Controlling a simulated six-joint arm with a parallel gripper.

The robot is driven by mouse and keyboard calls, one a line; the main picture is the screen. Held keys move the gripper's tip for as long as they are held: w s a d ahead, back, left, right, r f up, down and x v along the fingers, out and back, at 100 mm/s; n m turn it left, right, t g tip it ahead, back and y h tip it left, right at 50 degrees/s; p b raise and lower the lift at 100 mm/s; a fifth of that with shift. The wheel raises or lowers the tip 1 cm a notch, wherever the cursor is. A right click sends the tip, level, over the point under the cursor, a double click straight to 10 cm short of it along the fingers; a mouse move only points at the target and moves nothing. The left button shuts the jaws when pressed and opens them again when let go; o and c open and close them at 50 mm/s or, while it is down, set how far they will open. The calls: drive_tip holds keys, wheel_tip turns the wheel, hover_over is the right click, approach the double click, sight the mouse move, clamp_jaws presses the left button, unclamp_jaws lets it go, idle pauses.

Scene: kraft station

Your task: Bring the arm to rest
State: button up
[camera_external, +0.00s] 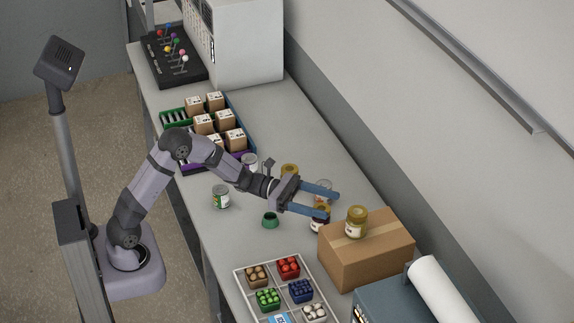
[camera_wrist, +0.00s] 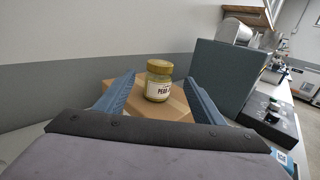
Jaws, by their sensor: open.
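My gripper (camera_external: 325,204) is open and empty, with its two blue fingers spread and pointing toward the cardboard box (camera_external: 372,256). A jar (camera_external: 356,222) with a yellowish lid and a white label stands upright on top of the box. In the wrist view the jar (camera_wrist: 158,82) shows between and beyond the fingers (camera_wrist: 160,92), apart from both. My arm reaches out over the table, bent at the elbow. A dark jar (camera_external: 319,220) stands on the table under the fingers, partly hidden by them.
Cans and jars stand around and below my wrist, including a can (camera_external: 221,196) and a green cup (camera_external: 270,220). A divided tray (camera_external: 241,277) of coloured items lies at the front. Small boxes (camera_external: 204,124) stand in a rack behind. A wall borders the table's right side.

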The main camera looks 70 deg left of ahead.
drive_tip(key=shift+s+a, duration=0.45)
drive_tip(key=shift+s, duration=0.05)
